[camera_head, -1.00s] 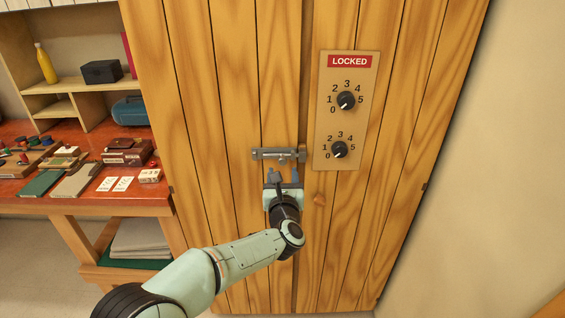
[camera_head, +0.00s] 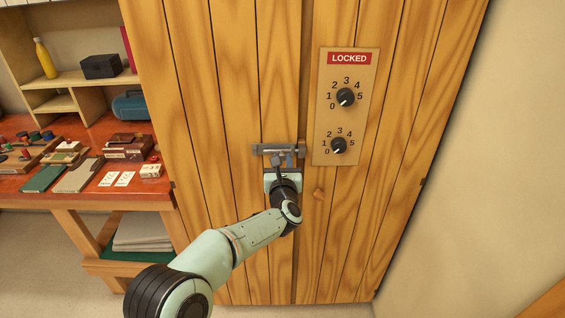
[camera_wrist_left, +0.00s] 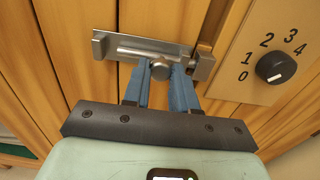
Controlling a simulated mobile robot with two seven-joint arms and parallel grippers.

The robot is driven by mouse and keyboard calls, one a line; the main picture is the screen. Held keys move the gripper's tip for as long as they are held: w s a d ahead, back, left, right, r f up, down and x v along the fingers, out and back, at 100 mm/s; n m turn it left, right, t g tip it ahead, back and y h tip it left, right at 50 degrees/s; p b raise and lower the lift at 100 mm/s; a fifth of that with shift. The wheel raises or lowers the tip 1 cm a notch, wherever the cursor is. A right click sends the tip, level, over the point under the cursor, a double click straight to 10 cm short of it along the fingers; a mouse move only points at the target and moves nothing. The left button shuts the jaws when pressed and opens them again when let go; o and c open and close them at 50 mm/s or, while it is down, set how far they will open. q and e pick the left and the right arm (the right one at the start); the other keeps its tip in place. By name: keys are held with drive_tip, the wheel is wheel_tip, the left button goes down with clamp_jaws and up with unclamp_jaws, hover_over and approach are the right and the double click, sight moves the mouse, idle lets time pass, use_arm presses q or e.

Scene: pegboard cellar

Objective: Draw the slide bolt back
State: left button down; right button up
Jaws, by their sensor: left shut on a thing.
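The slide bolt (camera_head: 268,149) is a grey metal bolt on the wooden cabinet door, level with the lower dial. In the left wrist view the slide bolt (camera_wrist_left: 128,47) runs across the top, with its round knob (camera_wrist_left: 160,69) near the fingertips. The catch (camera_wrist_left: 203,62) is at its right end, over the door seam. My left gripper (camera_head: 282,161) reaches up from below; in the wrist view its blue fingers (camera_wrist_left: 164,78) are at the knob, shut on it. The fingers hide part of the bolt. My right gripper is not in view.
A panel (camera_head: 341,120) with a red LOCKED sign (camera_head: 349,58), an upper dial (camera_head: 345,97) and a lower dial (camera_head: 338,145) is right of the bolt. A cluttered red-topped desk (camera_head: 90,190) stands left.

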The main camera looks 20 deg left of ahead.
sight(265, 152)
use_arm(q)
drive_tip(key=a+b, duration=0.2)
drive_tip(key=s+a+b, duration=0.1)
drive_tip(key=a, duration=0.1)
drive_tip(key=shift+s+a+f+b, duration=0.15)
drive_tip(key=shift+f+b, duration=0.05)
drive_tip(key=shift+b, duration=0.2)
drive_tip(key=shift+a+r, duration=0.15)
drive_tip(key=shift+a, duration=0.1)
drive_tip(key=c, duration=0.9)
unclamp_jaws()
drive_tip(key=shift+a, duration=0.1)
drive_tip(key=shift+s, duration=0.1)
